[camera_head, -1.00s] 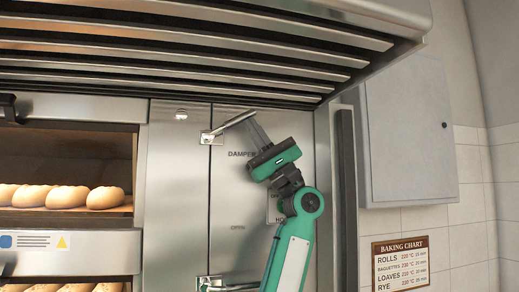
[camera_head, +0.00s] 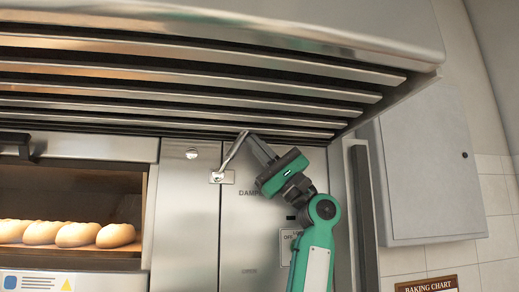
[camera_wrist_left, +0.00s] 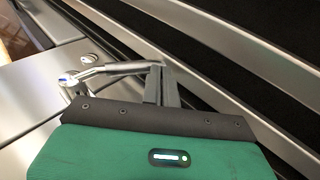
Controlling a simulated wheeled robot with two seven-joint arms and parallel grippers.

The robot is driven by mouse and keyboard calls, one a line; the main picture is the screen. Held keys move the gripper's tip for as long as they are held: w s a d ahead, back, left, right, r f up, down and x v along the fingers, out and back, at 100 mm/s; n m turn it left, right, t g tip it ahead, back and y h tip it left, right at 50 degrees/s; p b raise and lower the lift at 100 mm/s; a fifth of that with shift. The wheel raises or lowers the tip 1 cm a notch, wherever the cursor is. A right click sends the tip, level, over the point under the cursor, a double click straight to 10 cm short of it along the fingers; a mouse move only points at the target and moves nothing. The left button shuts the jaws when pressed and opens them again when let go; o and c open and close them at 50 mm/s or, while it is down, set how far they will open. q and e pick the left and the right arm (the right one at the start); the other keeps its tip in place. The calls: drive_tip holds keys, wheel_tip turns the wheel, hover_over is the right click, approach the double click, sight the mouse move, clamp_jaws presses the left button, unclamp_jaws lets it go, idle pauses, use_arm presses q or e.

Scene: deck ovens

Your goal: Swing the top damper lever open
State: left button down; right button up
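The top damper lever (camera_head: 232,153) is a thin metal bar on a small bracket (camera_head: 221,177) on the steel front panel. It slants steeply up and to the right from its pivot, over the partly hidden word DAMPER. In the left wrist view the lever (camera_wrist_left: 115,68) runs from its pivot to my fingertips. My left gripper (camera_head: 250,137), green with grey fingers, is at the lever's outer end; its fingers (camera_wrist_left: 161,80) are close together and appear shut on it. The grip itself is partly hidden. My right gripper is not in view.
A slatted steel hood (camera_head: 190,80) overhangs closely above the lever and gripper. At the left an oven deck holds several loaves (camera_head: 75,234). A vertical bar (camera_head: 364,215) and a grey wall cabinet (camera_head: 430,165) stand at the right. A baking chart (camera_head: 428,285) shows below.

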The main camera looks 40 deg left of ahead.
sight(261, 129)
use_arm(q)
drive_tip(key=shift+r, duration=0.2)
idle(0.3)
drive_tip(key=r, duration=0.3)
drive_tip(key=shift+w+d+r+b, duration=0.2)
drive_tip(key=shift+w+r+b, duration=0.1)
drive_tip(key=shift+r+b, duration=0.1)
drive_tip(key=r, duration=0.1)
drive_tip(key=s+r, duration=0.1)
drive_tip(key=a+r, duration=0.1)
drive_tip(key=r, duration=0.1)
drive_tip(key=shift+s+a+r, duration=0.1)
drive_tip(key=shift+s, duration=0.3)
drive_tip(key=r, duration=0.1)
drive_tip(key=w+r, duration=0.1)
drive_tip(key=d+r, duration=0.1)
drive_tip(key=r, duration=0.1)
drive_tip(key=shift+w, duration=0.2)
drive_tip(key=r, duration=0.3)
drive_tip(key=r+p, duration=0.1)
drive_tip(key=r, duration=0.2)
drive_tip(key=shift+s+a+r, duration=0.15)
drive_tip(key=shift+s+r, duration=0.05)
drive_tip(key=shift+w+r+p, duration=0.15)
drive_tip(key=shift+r+p, duration=0.2)
drive_tip(key=shift+r, duration=0.3)
